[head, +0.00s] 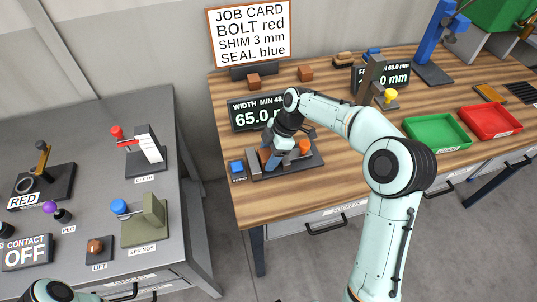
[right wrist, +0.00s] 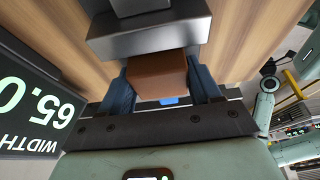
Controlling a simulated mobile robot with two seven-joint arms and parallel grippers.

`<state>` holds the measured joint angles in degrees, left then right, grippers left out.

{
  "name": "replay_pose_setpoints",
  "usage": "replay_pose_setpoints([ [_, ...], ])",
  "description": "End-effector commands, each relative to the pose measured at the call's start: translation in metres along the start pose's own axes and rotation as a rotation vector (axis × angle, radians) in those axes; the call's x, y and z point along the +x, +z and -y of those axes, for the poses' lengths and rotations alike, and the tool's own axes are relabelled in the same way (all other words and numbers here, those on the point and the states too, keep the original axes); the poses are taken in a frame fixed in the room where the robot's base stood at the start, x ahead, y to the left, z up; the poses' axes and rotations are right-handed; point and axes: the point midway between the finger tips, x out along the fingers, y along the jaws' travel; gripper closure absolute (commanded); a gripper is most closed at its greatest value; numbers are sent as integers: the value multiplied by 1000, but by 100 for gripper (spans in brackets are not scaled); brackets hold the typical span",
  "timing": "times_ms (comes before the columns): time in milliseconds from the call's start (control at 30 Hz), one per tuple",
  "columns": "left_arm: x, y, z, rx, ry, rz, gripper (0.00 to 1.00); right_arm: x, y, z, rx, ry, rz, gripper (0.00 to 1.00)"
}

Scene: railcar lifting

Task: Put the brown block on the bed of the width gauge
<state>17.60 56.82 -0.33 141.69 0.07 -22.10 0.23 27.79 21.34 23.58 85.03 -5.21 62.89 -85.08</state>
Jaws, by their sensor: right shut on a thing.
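My right gripper (head: 271,160) is at the width gauge (head: 312,163), on the left part of the wooden bench. It is shut on the brown block (right wrist: 157,76), which sits between the two blue fingers in the right wrist view. The block is at the gauge, close to a grey metal part (right wrist: 150,38); I cannot tell whether it rests on the bed. The gripper and forearm hide part of the gauge. The gauge's display (head: 250,114) reads 65.0. Only a piece of my left arm shows at the bottom left; its gripper is out of view.
Two other brown blocks (head: 254,80) (head: 305,73) stand at the back of the bench. A blue button (head: 237,167) is left of the gauge. A second gauge (head: 376,80), a green tray (head: 437,132) and a red tray (head: 491,121) are to the right.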

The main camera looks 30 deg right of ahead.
Motion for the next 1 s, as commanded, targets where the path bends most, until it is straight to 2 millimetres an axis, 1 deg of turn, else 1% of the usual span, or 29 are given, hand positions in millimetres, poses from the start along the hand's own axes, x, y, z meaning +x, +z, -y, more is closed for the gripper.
replay_pose_setpoints([
  [333, 2, 1, 1, -1, 0, 1, 38, 3, 1, 0, 0, 2, -1, 78],
  [367, 2, 1, 1, 0, 0, 1, 38, 3, 1, 0, 0, 1, 0, 28],
  [400, 1, 0, 1, 0, 0, 1, 38, 3, 1, 0, 0, 1, 0, 15],
  [433, 1, 0, 1, 0, 0, 1, 38, 3, 1, 0, 0, 1, 0, 12],
  [667, 1, 0, 1, 0, 0, 1, 38, 2, 1, 0, 0, 1, 0, 12],
  [767, -1, 0, -1, 0, 0, -1, 38, -1, -1, -1, 0, 2, 0, 12],
  [867, -2, -1, -1, 0, 0, -1, 38, -12, 0, -1, 1, 4, 0, 12],
  [967, -4, -1, -2, 1, 1, -2, 38, -30, 0, -1, 1, 7, 0, 12],
  [1000, -5, -2, -2, 1, 1, -3, 38, -39, 0, -1, 2, 6, 0, 12],
])
